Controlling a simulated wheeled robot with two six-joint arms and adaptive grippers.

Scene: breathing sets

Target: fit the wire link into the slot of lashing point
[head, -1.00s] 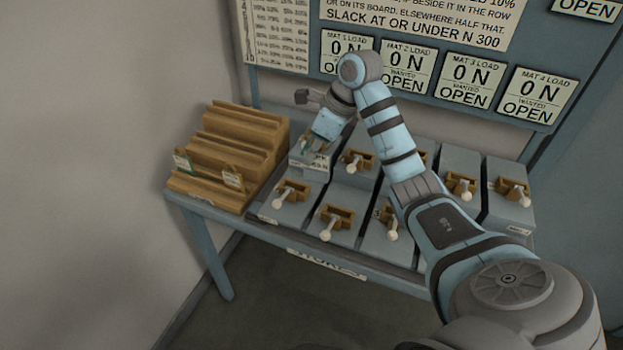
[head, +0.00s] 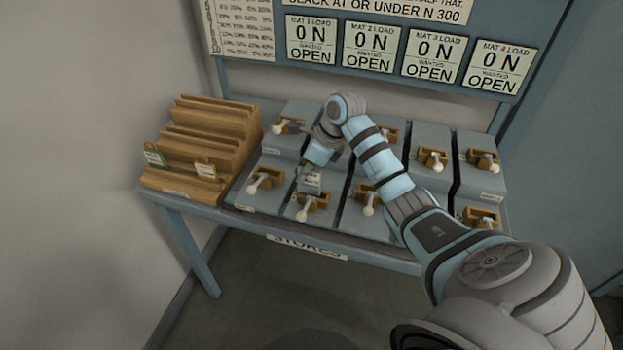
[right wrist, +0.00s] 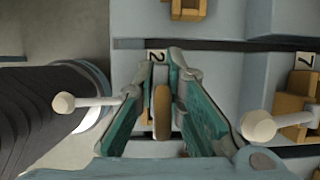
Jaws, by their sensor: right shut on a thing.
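My right gripper (head: 309,177) is over the front row of grey blocks, at the second block from the left. In the right wrist view its teal fingers (right wrist: 162,76) are shut on a tan, rounded piece (right wrist: 162,112), seen end-on. A pale plate shows at the fingertips in the head view, close to that block's wooden bracket (head: 313,204). I cannot tell whether they touch. I cannot make out for sure which part is the wire link or the lashing point's slot. My left gripper is not in view.
Several grey blocks carry wooden brackets with white-knobbed levers (right wrist: 258,126); another knob (right wrist: 63,102) is left of the fingers. A stepped wooden rack (head: 212,120) with small tags (head: 153,155) stands at the left. Load signs (head: 311,40) hang behind.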

